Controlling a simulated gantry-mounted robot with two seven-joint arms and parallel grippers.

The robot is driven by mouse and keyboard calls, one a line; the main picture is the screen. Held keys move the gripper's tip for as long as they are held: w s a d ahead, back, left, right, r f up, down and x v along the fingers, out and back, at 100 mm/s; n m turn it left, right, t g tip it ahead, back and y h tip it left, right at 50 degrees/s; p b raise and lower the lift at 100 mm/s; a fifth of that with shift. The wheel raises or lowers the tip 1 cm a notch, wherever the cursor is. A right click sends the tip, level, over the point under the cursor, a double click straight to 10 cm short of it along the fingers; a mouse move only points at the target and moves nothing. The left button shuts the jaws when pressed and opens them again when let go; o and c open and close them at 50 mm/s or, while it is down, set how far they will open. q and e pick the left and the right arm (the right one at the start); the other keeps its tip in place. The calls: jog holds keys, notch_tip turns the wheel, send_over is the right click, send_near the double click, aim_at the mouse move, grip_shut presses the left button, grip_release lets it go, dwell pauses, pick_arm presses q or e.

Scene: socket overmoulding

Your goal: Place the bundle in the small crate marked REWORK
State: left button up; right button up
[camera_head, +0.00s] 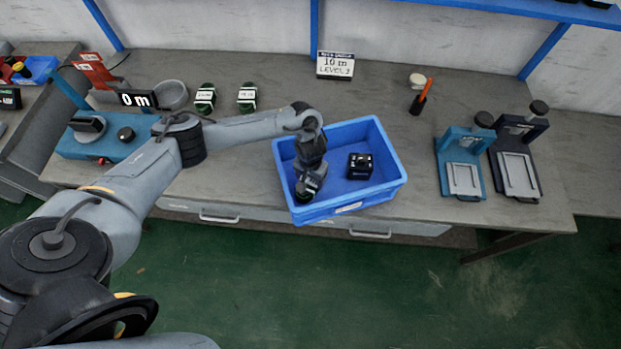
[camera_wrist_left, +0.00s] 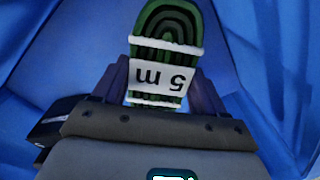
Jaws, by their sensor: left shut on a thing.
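A bundle (camera_wrist_left: 165,25) of green cable with white bands and a "5 m" label shows in the left wrist view. My left gripper (camera_wrist_left: 160,88) is shut on it, with one finger on each side of the label. In the head view my left gripper (camera_head: 308,188) points down inside a blue crate (camera_head: 390,188), at its left part. The crate's blue walls surround the bundle in the wrist view. I cannot tell whether the bundle touches the crate floor. A pale label (camera_head: 349,208) on the crate's front wall is too small to read. My right gripper is not in view.
A black item (camera_head: 360,165) lies in the crate, right of my gripper. A blue device (camera_head: 90,145) stands left, two stands (camera_head: 461,170) (camera_head: 515,170) right.

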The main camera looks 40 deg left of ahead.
pick_arm(q)
jog(key=shift+f, duration=0.2)
jog(key=o, duration=1.1)
notch_tip(320, 180, up, 12)
jog(key=p, duration=0.5)
jog(key=shift+r, duration=0.15)
